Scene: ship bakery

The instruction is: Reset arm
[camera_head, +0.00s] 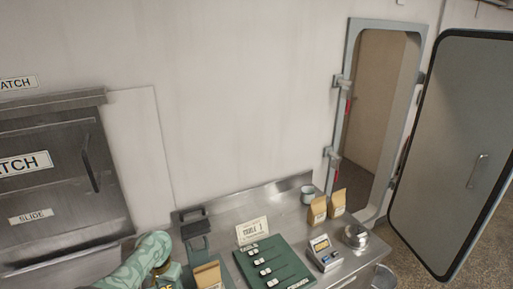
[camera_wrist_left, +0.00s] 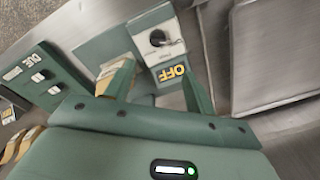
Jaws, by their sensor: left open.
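My left arm comes in from the lower left of the head view, and its gripper (camera_head: 166,276) is low over the left end of the steel counter (camera_head: 225,212), partly cut off by the bottom edge. In the left wrist view the left gripper (camera_wrist_left: 158,74) is open, with its two green fingers apart. A green switch box (camera_wrist_left: 155,40) with a round keyed switch and a yellow "OFF" label shows beyond and between the fingers. Nothing is clearly held; I cannot tell whether a finger touches the box. My right gripper is not in view.
A green board (camera_head: 272,266) with several white tags lies mid-counter. Behind it stands a card (camera_head: 252,231). Paper bags (camera_head: 317,211), a metal bowl (camera_head: 355,236), a cup (camera_head: 307,194) and a small display device (camera_head: 322,253) stand right. A closed hatch (camera_head: 45,175) is left; an open doorway (camera_head: 375,105) is right.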

